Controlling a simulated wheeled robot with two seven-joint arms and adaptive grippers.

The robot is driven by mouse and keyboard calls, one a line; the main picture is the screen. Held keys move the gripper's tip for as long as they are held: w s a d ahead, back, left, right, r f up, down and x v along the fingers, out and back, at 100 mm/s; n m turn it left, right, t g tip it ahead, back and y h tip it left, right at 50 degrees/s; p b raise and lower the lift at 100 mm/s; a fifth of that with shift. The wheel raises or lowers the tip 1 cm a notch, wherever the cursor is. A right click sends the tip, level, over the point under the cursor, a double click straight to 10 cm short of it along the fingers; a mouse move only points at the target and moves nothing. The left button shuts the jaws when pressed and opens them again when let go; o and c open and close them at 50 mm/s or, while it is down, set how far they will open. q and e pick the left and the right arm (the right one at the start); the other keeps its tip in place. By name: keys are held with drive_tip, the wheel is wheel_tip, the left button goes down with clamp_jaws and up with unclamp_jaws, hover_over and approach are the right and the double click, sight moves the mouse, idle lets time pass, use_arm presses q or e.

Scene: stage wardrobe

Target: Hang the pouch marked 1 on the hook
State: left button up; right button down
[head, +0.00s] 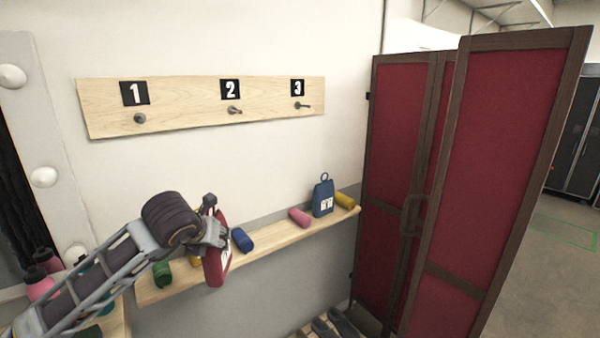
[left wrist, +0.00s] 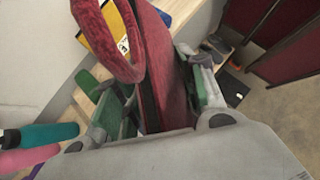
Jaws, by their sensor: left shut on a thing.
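My left gripper (head: 214,236) is shut on a red pouch (head: 215,262), held in front of the shelf's near edge. In the left wrist view the red pouch (left wrist: 155,60) sits between the green-padded fingers (left wrist: 155,105), its thick red loop (left wrist: 108,40) at upper left. A white label shows at its edge, too small to read surely. A wooden board (head: 200,112) on the wall carries plates 1, 2 and 3. Hook 1 (head: 140,118), hook 2 (head: 235,110) and hook 3 (head: 302,105) are all bare. A blue pouch (head: 323,198) stands upright on the shelf, its label unreadable.
The shelf (head: 290,237) holds a blue roll (head: 242,240), a pink roll (head: 299,217), a yellow roll (head: 345,200) and a green roll (head: 162,273). A red folding screen (head: 470,180) stands at right. Pink bottles (head: 42,285) stand at left. Wall between board and shelf is clear.

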drive_tip(key=shift+d, duration=0.25)
use_arm(q)
drive_tip(key=shift+r, duration=0.2)
